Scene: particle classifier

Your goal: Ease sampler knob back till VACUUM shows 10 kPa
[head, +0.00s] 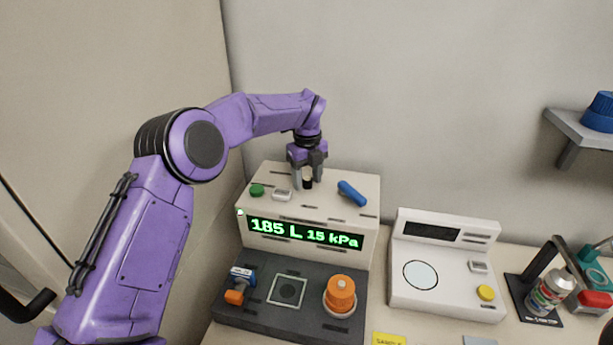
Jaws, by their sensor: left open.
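The sampler (378,222) is a cream box on a dark base. Its green display (306,234) reads 185 L and 15 kPa. A small dark knob (307,183) stands on the sampler's top. My left gripper (308,182) points down over the top with its fingers open on either side of the knob; I cannot tell whether they touch it. A green button (257,190) and a blue lever (352,194) are also on the top, left and right of the gripper. My right gripper is not in view.
The dark base (290,321) carries an orange knob (340,292) and a blue-and-orange part (237,291). A white device (445,262) with a yellow button stands to the right. A can (549,289) stands farther right. A wall shelf (580,128) is at upper right.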

